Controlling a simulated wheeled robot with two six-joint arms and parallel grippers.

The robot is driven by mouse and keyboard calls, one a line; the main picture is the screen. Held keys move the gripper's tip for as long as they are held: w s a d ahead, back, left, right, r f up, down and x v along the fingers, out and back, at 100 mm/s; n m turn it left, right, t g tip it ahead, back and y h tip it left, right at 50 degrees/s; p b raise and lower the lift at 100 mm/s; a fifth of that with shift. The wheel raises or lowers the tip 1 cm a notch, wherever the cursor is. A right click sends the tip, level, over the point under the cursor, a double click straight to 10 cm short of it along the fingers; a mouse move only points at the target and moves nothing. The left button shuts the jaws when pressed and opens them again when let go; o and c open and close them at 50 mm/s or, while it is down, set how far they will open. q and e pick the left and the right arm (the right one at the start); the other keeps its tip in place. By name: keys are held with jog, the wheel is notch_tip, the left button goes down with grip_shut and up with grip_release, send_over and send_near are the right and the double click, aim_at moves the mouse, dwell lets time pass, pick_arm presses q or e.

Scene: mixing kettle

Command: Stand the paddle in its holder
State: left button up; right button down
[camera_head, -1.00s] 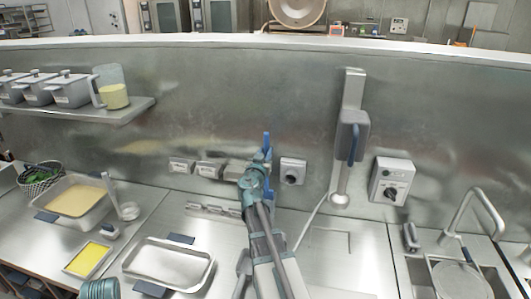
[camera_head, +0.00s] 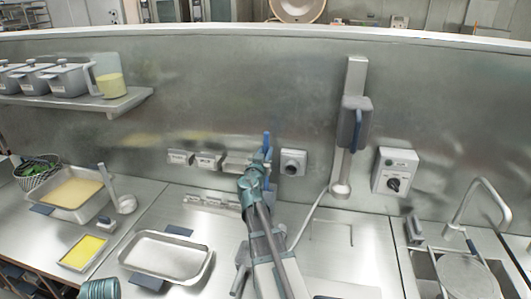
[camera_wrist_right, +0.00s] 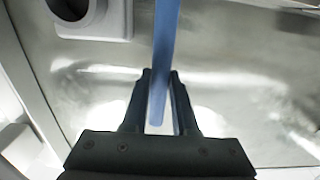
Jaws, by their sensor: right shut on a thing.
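My right gripper (camera_head: 262,158) is in front of the steel back wall, near the middle of the head view. It is shut on a blue bar, which I take for the paddle's handle (camera_head: 267,142). In the right wrist view the blue handle (camera_wrist_right: 165,45) runs up between the fingers (camera_wrist_right: 160,90). The rest of the paddle is hidden or cannot be made out. A grey wall block with a round dark opening (camera_head: 293,162) is just right of the gripper, apart from it. It also shows top left in the wrist view (camera_wrist_right: 90,18); I cannot tell whether it is the holder.
Small wall brackets (camera_head: 208,160) are left of the gripper. A wall-mounted mixer with a blue handle (camera_head: 354,125) and a control box (camera_head: 396,170) are to the right. An empty steel tray (camera_head: 165,257) and a tray of yellow food (camera_head: 85,252) are on the counter.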

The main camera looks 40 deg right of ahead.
jog(key=shift+f, duration=0.1)
jog(key=shift+c, duration=0.7)
grip_release()
jog(key=v, duration=0.7)
dwell(0.8)
